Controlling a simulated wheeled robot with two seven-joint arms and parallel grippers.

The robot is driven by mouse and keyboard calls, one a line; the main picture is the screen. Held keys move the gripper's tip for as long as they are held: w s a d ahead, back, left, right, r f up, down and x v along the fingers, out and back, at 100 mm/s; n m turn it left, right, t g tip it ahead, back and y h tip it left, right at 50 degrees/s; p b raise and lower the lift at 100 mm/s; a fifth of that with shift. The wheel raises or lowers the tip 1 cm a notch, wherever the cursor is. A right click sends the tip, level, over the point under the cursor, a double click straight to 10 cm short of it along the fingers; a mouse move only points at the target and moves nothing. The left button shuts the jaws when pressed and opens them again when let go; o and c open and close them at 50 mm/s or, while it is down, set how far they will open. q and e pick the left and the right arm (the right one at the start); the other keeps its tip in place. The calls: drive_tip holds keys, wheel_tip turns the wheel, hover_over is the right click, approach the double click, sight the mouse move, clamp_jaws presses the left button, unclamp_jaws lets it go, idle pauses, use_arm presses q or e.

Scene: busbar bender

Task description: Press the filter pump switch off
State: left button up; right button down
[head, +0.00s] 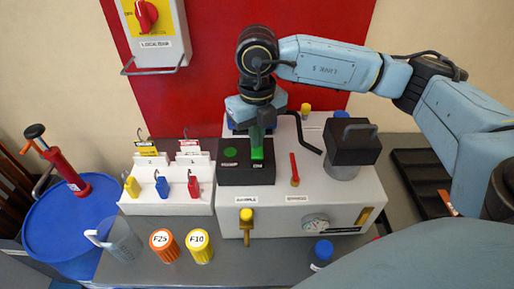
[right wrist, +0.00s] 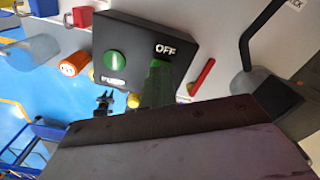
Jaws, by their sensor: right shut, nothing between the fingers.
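The filter pump switch box is a black box (head: 232,176) on the white machine, with a round green lamp or button (head: 230,152) on its top. A green upright piece (head: 257,154), which looks like the switch, stands right of it by a small white label. In the right wrist view the box (right wrist: 130,33) shows an OFF label beside the green piece (right wrist: 159,80). My right gripper (head: 257,128) points down, shut and empty, directly over the green piece. I cannot tell whether it touches. My left gripper is not in view.
A red lever (head: 294,170) and a bent black handle (head: 304,134) stand just right of the box. A black-topped grey canister (head: 352,145) is farther right. A rack with small tags (head: 170,190) adjoins on the left. Orange (head: 164,245) and yellow (head: 199,246) jars stand in front.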

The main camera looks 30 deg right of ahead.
drive_tip(key=shift+r+p, duration=2.1)
drive_tip(key=shift+r, duration=1.35)
